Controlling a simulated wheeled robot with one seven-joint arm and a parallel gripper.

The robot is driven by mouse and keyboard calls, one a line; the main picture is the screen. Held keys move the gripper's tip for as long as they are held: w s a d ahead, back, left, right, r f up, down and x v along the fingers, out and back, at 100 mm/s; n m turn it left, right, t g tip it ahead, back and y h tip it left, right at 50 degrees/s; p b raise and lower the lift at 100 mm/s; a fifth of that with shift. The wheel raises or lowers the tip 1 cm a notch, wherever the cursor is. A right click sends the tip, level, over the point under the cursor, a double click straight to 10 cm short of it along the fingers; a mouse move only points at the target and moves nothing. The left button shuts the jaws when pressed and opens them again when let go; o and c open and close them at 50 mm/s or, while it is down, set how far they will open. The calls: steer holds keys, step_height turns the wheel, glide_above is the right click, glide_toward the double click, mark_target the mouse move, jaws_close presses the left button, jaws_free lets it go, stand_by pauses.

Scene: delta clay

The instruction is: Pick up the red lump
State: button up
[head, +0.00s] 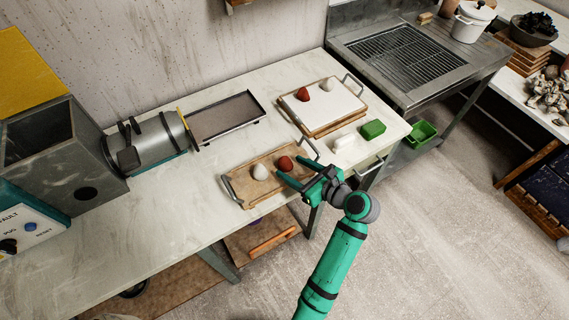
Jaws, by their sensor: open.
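A red lump (285,163) lies on the wooden tray with metal handles (240,183) near the table's front edge. A white lump (260,172) lies to its left on the same tray. A second red lump (303,94) sits on the white-topped board (335,108) farther back, with another white lump (327,85) to its right. My gripper (290,170) is open at the near red lump, its green fingers reaching in from the right. I cannot tell whether the fingers touch the lump or are around it.
A metal pan (225,118) and a metal cylinder machine (160,140) stand to the left. A green block (373,129) and a white item (344,142) lie right of the tray. A metal sink with a grate (410,55) adjoins at the right. The table's front left is clear.

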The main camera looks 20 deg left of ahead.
steer(key=shift+x, duration=1.25)
steer(key=shift+w+d, duration=0.15)
steer(key=shift+d, duration=0.15)
steer(key=shift+s+a, duration=0.2)
steer(key=shift+a, duration=0.25)
steer(key=c, duration=1.2)
steer(key=shift+d, duration=0.15)
steer(key=shift+d+r, duration=0.1)
steer(key=shift+r, duration=0.05)
